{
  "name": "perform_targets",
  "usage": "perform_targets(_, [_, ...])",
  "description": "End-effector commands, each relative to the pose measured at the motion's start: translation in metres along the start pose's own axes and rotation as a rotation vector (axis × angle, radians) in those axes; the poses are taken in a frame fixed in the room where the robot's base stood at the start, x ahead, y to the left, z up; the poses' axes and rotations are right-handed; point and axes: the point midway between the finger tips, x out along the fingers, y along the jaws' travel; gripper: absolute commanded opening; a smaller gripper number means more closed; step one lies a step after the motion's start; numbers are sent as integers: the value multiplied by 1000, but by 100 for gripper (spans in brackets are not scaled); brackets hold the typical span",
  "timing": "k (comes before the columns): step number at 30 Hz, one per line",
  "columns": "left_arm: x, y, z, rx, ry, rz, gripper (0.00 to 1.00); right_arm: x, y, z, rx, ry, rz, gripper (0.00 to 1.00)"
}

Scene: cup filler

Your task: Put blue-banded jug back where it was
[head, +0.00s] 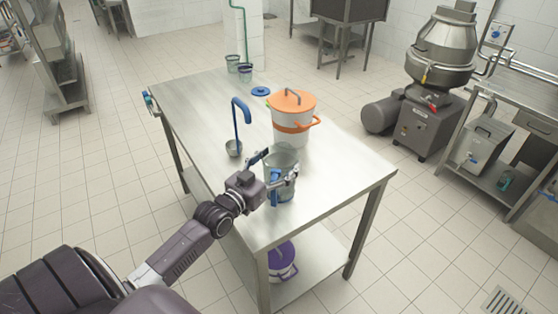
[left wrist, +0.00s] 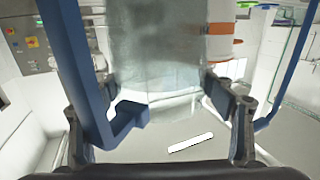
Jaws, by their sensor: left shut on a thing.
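The jug (head: 281,157) is clear, with a blue handle (head: 275,186) toward the near side, and it is upright near the front of the steel table (head: 340,165). My left gripper (head: 277,178) has its fingers on either side of the jug and is shut on it. In the left wrist view the jug's clear wall (left wrist: 155,45) fills the middle between the fingers (left wrist: 162,98), and the blue handle (left wrist: 72,60) stands at the left. I cannot tell whether its base touches the table. My right gripper is not in view.
A white bucket with an orange lid (head: 292,108) stands just behind the jug. A blue-handled ladle (head: 240,120) is to its left. The right and left-middle tabletop are clear.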

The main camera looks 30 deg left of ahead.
Motion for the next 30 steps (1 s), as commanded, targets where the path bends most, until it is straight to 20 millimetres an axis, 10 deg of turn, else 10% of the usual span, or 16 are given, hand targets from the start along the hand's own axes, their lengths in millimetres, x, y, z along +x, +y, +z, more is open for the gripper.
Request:
perform_targets(5, [0,0,3,1,1,0,18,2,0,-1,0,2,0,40])
perform_targets(6, [0,0,2,0,0,0,80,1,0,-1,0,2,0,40])
perform_targets(9, [0,0,2,0,0,0,91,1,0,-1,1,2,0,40])
perform_targets(20, [0,0,-2,0,1,0,93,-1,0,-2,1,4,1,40])
perform_targets(30, [-47,0,3,0,-3,0,93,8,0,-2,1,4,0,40])
